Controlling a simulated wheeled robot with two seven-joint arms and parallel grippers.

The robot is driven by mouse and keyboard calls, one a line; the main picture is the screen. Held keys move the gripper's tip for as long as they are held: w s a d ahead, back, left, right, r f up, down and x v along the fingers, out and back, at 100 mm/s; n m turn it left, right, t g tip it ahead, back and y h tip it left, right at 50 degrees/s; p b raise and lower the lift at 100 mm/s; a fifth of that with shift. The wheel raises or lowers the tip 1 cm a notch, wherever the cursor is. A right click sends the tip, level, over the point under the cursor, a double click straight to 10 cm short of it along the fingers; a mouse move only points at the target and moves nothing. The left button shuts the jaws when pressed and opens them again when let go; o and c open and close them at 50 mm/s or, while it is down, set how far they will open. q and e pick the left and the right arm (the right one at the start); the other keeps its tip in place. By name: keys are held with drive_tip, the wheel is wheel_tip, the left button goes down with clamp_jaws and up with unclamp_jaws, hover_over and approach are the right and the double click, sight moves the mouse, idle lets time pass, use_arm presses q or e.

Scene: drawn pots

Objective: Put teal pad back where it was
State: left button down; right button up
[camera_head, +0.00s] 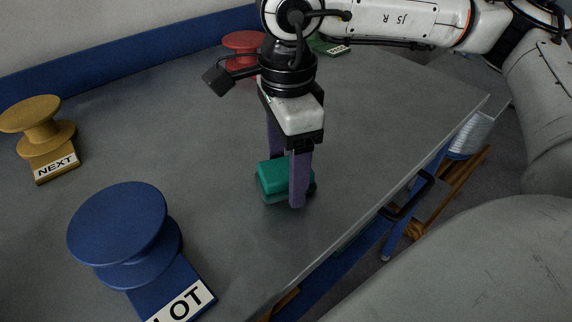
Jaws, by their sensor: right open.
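The teal pad (272,178) is a small block near the middle of the grey table, towards its front right edge. My right gripper (286,190) points down over it, with one purple finger in front of the pad and the other behind it. The fingers are open around the pad, and the near finger hides part of it. A darker teal layer shows under the pad's brighter top; I cannot tell whether it is a separate piece. My left gripper is not in view.
A large blue spool-shaped pot (118,225) with a label reading "LOT" stands at the front left. A yellow one (38,125) labelled "NEXT" is at the left. A red one (243,42) and a green labelled piece (328,48) are at the back. The table's right side is clear.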

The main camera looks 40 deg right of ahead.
sight(287, 168)
wheel_tip(287, 168, up, 12)
drive_tip(key=shift+p, duration=0.4)
drive_tip(key=shift+s+f, duration=0.1)
drive_tip(key=shift+f, duration=0.05)
